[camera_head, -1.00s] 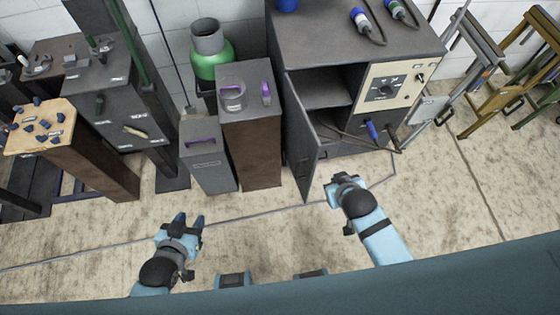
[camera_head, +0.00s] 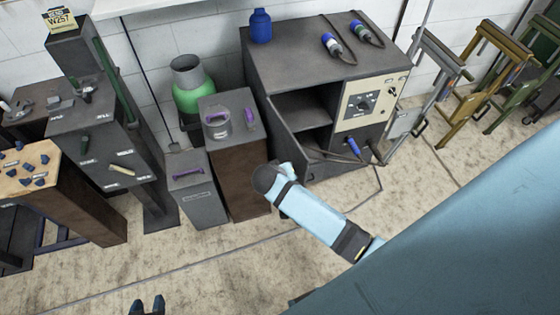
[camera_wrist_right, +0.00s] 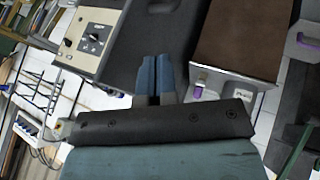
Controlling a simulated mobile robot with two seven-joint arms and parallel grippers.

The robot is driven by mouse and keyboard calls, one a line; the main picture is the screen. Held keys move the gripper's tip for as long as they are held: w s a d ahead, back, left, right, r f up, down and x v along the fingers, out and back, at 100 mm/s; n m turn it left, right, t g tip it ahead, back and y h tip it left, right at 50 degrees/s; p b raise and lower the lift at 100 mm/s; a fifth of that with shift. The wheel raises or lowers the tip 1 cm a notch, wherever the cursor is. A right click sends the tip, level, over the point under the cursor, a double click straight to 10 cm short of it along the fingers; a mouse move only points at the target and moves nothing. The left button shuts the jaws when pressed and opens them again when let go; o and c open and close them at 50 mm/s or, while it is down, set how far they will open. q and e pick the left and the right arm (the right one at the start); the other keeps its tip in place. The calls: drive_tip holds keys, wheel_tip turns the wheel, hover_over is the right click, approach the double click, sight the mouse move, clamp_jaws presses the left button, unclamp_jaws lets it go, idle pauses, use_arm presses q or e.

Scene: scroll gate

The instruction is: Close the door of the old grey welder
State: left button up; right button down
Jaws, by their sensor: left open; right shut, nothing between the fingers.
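The old grey welder (camera_head: 335,65) stands against the back wall, with its front opening showing a dark interior. Its door (camera_head: 283,133) hangs open at the left side of the opening, partly hidden by my right arm. In the right wrist view a dark grey panel (camera_wrist_right: 150,38), apparently the door, lies beyond my right gripper (camera_wrist_right: 155,62). The right fingers are shut and empty, overlapping this panel; I cannot tell whether they touch it. In the head view the right fingers are hidden behind the wrist. My left gripper (camera_head: 147,304) is open and empty at the bottom edge, only its fingertips showing.
A brown-sided cabinet (camera_head: 240,165) and a grey box (camera_head: 198,190) stand close left of the door. A green gas cylinder (camera_head: 192,95) is behind them. Cables hang by the welder's front right.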

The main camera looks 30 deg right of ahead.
sight(301, 170)
drive_tip(key=d+f, duration=0.1)
drive_tip(key=d, duration=0.1)
drive_tip(key=d+f, duration=0.1)
drive_tip(key=d+p, duration=0.1)
drive_tip(key=d, duration=0.1)
drive_tip(key=shift+w+d+f, duration=0.35)
drive_tip(key=shift+f, duration=0.05)
